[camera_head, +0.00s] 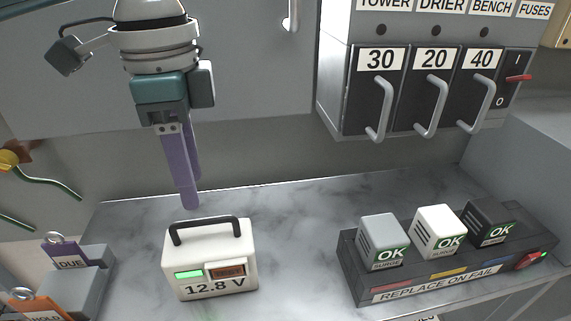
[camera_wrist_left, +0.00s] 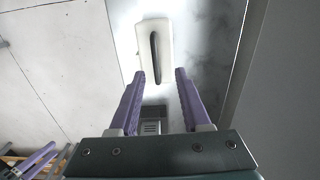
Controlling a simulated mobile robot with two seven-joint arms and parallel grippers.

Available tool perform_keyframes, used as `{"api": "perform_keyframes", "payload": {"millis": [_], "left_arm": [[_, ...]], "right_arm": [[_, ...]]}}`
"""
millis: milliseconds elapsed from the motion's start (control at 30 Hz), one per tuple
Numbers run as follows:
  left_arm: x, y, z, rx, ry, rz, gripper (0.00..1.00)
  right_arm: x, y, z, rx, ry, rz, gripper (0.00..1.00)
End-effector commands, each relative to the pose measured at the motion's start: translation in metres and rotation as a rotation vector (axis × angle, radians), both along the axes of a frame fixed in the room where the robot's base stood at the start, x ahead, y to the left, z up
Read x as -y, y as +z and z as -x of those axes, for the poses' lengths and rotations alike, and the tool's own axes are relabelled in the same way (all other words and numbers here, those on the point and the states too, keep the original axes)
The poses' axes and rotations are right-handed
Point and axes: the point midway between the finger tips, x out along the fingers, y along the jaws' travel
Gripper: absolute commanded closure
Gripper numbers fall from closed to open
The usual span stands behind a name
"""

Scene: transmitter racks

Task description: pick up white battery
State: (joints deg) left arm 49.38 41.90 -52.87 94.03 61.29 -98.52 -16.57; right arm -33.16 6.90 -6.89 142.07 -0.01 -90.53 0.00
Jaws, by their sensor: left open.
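The white battery (camera_head: 214,263) stands upright on the marble counter in the head view, with a black handle (camera_head: 204,229) on top, a lit green display and the label 12.8 V. My left gripper (camera_head: 190,204) is above and just behind it, pointing down with purple fingers. In the left wrist view the battery (camera_wrist_left: 165,35) lies beyond the open fingertips (camera_wrist_left: 158,76), its dark handle running lengthwise between their lines. The fingers are apart and empty, not touching the battery. My right gripper does not show.
A black surge rack (camera_head: 420,284) with three OK modules stands on the right of the marble counter (camera_head: 300,225). Tag holders, DUE (camera_head: 69,258) and HOLD (camera_head: 40,303), stand at left. A fuse panel (camera_head: 338,95) hangs at upper right. The counter between battery and rack is clear.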

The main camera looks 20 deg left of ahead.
Motion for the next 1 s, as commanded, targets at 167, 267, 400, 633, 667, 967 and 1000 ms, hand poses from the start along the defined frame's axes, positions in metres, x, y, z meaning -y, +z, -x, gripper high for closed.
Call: {"api": "perform_keyframes", "payload": {"millis": [167, 267, 400, 633, 667, 967, 1000], "left_arm": [[0.001, -0.021, 0.000, -0.001, 0.001, 0.001, 0.53], [0.003, -0.030, 0.002, 0.000, -0.001, 0.001, 0.53], [0.006, -0.053, 0.005, -0.001, -0.001, 0.001, 0.53], [0.006, -0.074, 0.005, 0.002, -0.002, 0.000, 0.53], [0.006, -0.074, 0.005, 0.003, -0.002, 0.001, 0.53], [0.006, -0.073, 0.005, 0.003, -0.002, 0.001, 0.68], [0.006, -0.073, 0.005, 0.003, -0.001, 0.001, 0.73]], "right_arm": [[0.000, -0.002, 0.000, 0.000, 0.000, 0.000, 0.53], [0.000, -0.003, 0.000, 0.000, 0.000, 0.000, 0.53], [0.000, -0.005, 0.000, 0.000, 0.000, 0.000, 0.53], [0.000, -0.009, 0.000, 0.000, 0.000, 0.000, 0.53], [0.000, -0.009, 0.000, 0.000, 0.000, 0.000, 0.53], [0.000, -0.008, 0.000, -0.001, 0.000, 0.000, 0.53], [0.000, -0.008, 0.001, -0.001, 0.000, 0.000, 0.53]]}}
